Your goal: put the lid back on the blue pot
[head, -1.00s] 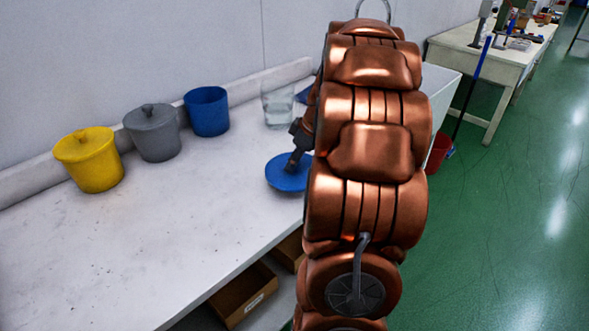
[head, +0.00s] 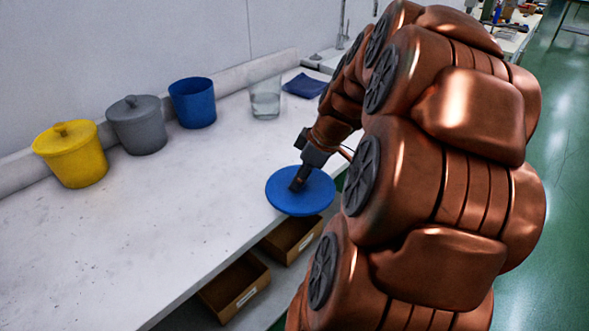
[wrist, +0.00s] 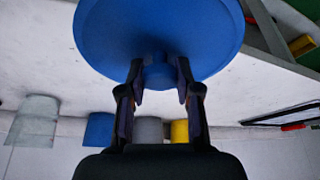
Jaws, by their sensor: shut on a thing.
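The blue pot (head: 193,104) stands uncovered on the white bench, at the right end of a row of pots by the wall. It also shows in the wrist view (wrist: 99,129). My gripper (head: 297,184) is shut on the knob of the blue lid (head: 309,199), near the bench's front edge and well to the right of the blue pot. In the wrist view the lid (wrist: 158,35) sits beyond my fingers (wrist: 159,82), which are on either side of its knob. The gap between lid and bench is hard to judge.
A grey lidded pot (head: 137,126) and a yellow lidded pot (head: 73,155) stand left of the blue pot. A clear glass (head: 265,98) and a dark blue cloth (head: 305,86) are to its right. The bench (head: 185,210) is clear in front.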

